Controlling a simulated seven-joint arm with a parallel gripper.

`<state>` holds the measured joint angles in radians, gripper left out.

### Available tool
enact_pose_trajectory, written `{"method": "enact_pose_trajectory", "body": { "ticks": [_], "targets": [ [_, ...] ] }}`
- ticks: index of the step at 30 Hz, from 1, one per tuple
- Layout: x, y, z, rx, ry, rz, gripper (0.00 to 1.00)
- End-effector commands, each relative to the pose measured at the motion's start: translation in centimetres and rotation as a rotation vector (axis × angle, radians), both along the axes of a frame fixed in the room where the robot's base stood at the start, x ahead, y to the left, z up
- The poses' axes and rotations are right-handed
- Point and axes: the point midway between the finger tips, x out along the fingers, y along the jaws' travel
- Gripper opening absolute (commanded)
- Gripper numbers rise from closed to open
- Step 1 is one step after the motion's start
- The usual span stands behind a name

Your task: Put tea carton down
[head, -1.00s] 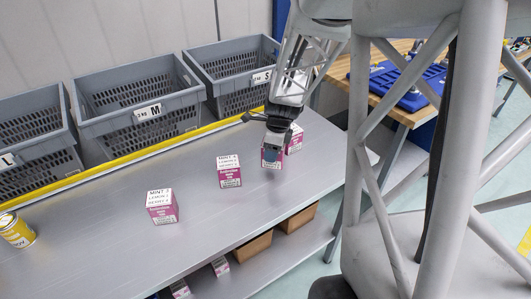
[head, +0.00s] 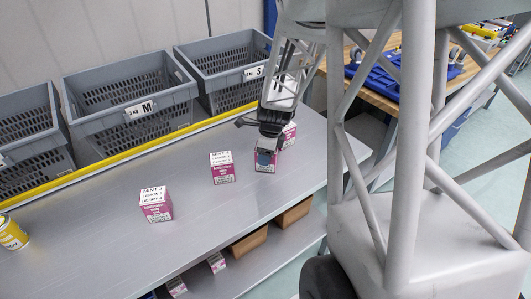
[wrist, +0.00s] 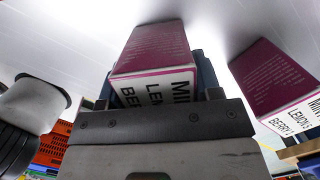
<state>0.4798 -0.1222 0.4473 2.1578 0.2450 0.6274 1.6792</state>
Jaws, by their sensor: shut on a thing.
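My gripper (head: 267,148) is shut on a white and magenta tea carton (head: 265,164) and points down over the right part of the grey bench (head: 110,235). The held carton is upright, at or very close to the bench top; I cannot tell whether it touches. In the wrist view the held carton (wrist: 155,50) sits between the fingers (wrist: 158,95), its lettered face partly hidden by them. A second carton (head: 290,136) stands just behind it, partly hidden by my gripper. It appears that another carton (wrist: 272,80) is beside the held one in the wrist view, with a gap.
Two more cartons (head: 222,168) (head: 156,206) stand to the left on the bench. A yellow can (head: 12,234) is at the far left. Grey crates (head: 130,112) line the back behind a yellow strip. Brown boxes (head: 249,243) sit on the lower shelf. Bench room is free between cartons.

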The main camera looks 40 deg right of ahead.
Motion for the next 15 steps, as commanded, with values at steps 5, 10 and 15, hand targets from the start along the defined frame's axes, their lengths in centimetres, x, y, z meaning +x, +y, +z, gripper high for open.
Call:
{"method": "enact_pose_trajectory", "body": {
  "ticks": [5,10,15],
  "targets": [
    [0.0,0.0,-0.3,0.0,0.0,0.0,0.6],
    [0.0,0.0,-0.28,0.0,0.0,0.0,0.84],
    [0.0,0.0,-0.28,0.0,0.0,0.0,0.84]
  ]
}}
